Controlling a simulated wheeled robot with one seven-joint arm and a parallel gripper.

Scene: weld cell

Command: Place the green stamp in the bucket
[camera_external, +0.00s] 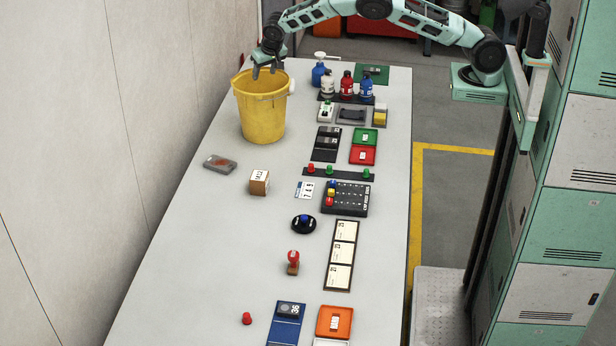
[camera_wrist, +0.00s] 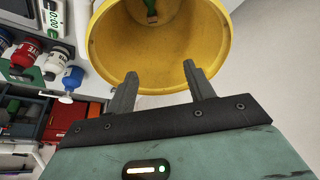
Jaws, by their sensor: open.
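The yellow bucket (camera_external: 262,118) stands upright at the far left of the table. My gripper (camera_external: 264,73) is above the bucket's mouth, with its jaws open and empty. In the wrist view the bucket (camera_wrist: 118,40) opens in front of my two spread fingertips (camera_wrist: 161,75). A small green and brown object, which looks like the green stamp (camera_wrist: 151,14), is inside the bucket at the top edge of the wrist view, partly cut off. It is apart from my fingers. The bucket's inside is hidden in the external view.
A red stamp (camera_external: 293,262) stands on the near part of the table. Several bottles, including a red one (camera_external: 347,86), stand right of the bucket. A wooden block (camera_external: 259,182) and a grey tin (camera_external: 220,163) lie nearer. The table's left side is mostly clear.

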